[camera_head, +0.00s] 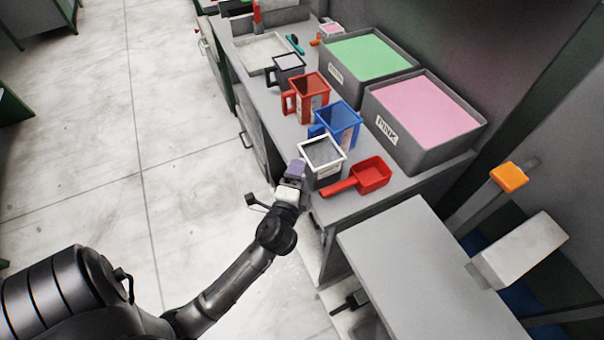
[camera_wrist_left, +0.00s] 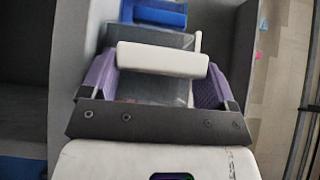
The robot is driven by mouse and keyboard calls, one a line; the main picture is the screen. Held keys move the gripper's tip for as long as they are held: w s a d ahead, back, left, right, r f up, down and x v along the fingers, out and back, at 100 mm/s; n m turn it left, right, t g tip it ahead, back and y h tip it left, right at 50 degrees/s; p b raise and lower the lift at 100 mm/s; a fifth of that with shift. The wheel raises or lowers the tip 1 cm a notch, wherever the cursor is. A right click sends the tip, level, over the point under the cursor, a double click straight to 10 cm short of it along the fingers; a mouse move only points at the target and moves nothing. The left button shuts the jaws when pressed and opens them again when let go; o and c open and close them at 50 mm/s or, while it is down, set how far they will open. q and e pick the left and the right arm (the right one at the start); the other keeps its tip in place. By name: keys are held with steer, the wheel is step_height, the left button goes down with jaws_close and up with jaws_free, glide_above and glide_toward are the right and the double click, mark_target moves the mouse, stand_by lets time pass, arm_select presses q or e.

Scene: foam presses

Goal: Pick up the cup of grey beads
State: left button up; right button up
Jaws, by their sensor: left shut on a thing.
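The cup of grey beads (camera_head: 322,157) is a square cup with a white rim and grey contents. It stands upright at the near end of the grey bench. My left gripper (camera_head: 295,170) is at the cup's left side, shut on its handle. In the left wrist view the white handle (camera_wrist_left: 162,58) lies between the purple fingers of the gripper (camera_wrist_left: 155,84), and the cup's grey body is behind it. The cup's base is partly hidden, so I cannot tell whether it touches the bench. My right gripper is not in view.
A red scoop (camera_head: 372,176) lies close to the cup's right. A blue cup (camera_head: 340,122), a red cup (camera_head: 308,95) and a dark grey cup (camera_head: 287,68) stand behind it. Bins of pink (camera_head: 425,112) and green (camera_head: 368,58) material line the bench's right side.

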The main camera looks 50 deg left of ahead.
arm_select(q)
steer(key=s+a+r+p, duration=0.3)
steer(key=s+r, duration=0.4)
steer(key=s, duration=0.5)
steer(key=shift+s+a+r, duration=0.25)
steer(key=shift+s+a, duration=0.15)
